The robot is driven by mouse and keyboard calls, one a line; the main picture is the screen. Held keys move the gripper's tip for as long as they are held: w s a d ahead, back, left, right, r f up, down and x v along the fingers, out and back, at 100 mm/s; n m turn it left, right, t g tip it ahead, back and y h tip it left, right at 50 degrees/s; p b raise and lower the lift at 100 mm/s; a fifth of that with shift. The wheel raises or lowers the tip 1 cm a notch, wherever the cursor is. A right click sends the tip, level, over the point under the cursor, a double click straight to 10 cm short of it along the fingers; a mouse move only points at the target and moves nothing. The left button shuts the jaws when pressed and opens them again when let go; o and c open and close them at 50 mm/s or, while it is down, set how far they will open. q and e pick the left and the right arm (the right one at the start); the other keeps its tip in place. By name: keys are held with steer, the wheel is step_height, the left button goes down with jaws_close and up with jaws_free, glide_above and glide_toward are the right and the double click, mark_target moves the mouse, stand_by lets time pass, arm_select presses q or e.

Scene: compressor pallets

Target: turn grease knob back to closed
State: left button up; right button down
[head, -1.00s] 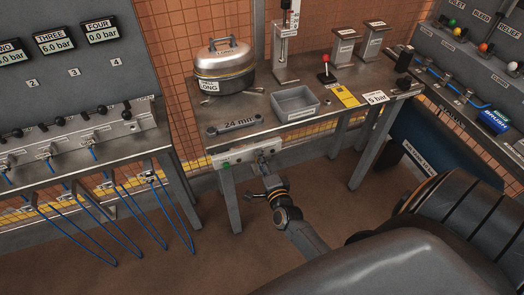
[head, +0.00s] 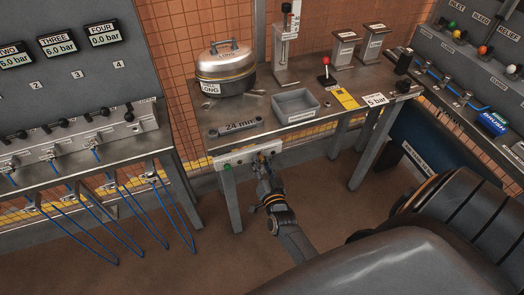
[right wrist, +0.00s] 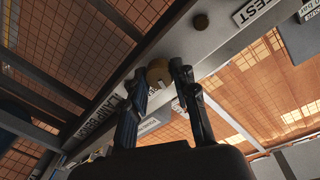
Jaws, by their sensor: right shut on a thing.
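The grease knob, a round yellow-brass knob (right wrist: 157,72), sits on the pale panel (head: 238,159) along the front edge of the workbench. My right gripper (right wrist: 159,76) has its two dark fingers on either side of the knob and is shut on it. In the head view my right gripper (head: 263,160) is at the panel and mostly covers the knob. Labels on the panel are partly hidden and hard to read. My left gripper is not in view.
On the workbench (head: 265,128) are a lidded pot (head: 226,70), a grey tray (head: 296,105), a 24 mm wrench (head: 235,127) and a red-topped lever (head: 326,68). A gauge stand (head: 83,135) with blue hoses is at left. Floor below the bench is open.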

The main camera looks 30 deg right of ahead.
steer(key=shift+n, duration=1.6)
steer(key=c, duration=1)
jaws_free()
steer(key=shift+c, duration=0.2)
steer(key=v, duration=0.7)
steer(key=shift+s, duration=0.2)
steer(key=shift+a+f, duration=0.15)
